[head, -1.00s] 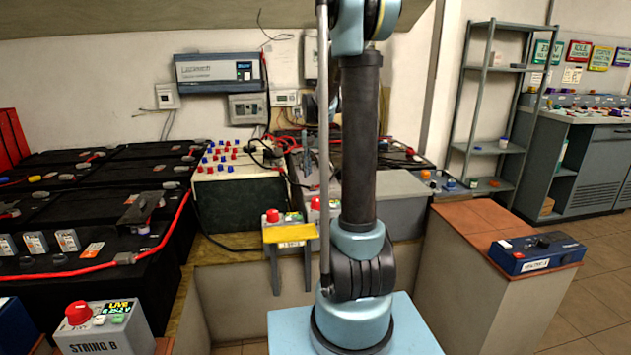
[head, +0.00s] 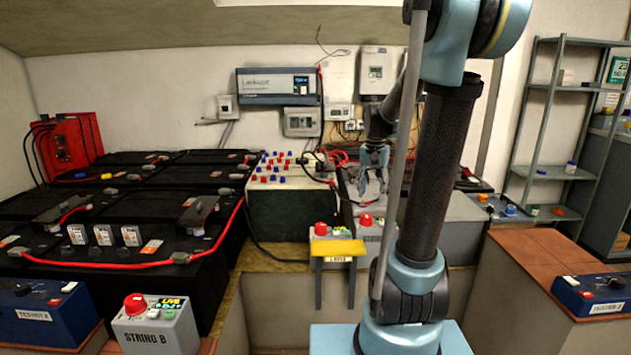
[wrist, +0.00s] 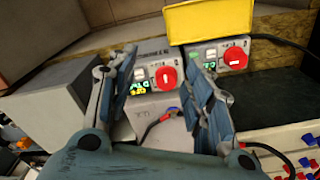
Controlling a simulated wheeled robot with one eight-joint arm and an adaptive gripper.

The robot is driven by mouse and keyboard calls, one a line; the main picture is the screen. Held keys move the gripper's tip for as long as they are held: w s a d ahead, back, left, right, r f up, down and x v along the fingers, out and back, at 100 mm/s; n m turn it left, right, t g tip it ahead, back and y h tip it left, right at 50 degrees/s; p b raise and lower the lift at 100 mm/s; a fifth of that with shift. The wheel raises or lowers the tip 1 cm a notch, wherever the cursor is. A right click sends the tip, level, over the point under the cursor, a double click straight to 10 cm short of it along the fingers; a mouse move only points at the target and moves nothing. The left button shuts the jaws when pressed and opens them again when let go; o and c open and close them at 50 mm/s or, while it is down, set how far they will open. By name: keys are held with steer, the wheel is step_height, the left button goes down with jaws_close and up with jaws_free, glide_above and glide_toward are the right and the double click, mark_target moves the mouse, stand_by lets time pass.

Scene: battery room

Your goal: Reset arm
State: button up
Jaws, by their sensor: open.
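My gripper (head: 375,188) hangs behind my arm's upright link, above the grey bench area at the back. In the wrist view my gripper (wrist: 160,70) has its two fingers well apart, with nothing held between them. Beyond the fingers in the wrist view are two grey boxes with red round knobs, the nearer-centre one (wrist: 148,102) framed by the fingers and the other (wrist: 232,68) right of the right finger. The gap between fingers and boxes is hard to judge.
A yellow plate (head: 337,248) stands before the knob boxes. Black batteries with red cables (head: 130,220) fill the left. The STRING B box (head: 158,330) is at front left. A blue tester (head: 595,292) lies on the right tiled ledge. A shelf rack (head: 555,130) stands behind.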

steer(key=s+f+n+t, duration=0.1)
steer(key=s+f, duration=0.3)
steer(key=s, duration=0.8)
steer(key=s+f+n, duration=0.4)
steer(key=s+f, duration=0.1)
steer(key=s, duration=0.7)
steer(key=shift+s+a+f+t, duration=0.3)
steer(key=shift+s+a+t, duration=0.05)
steer(key=shift+s+t, duration=0.05)
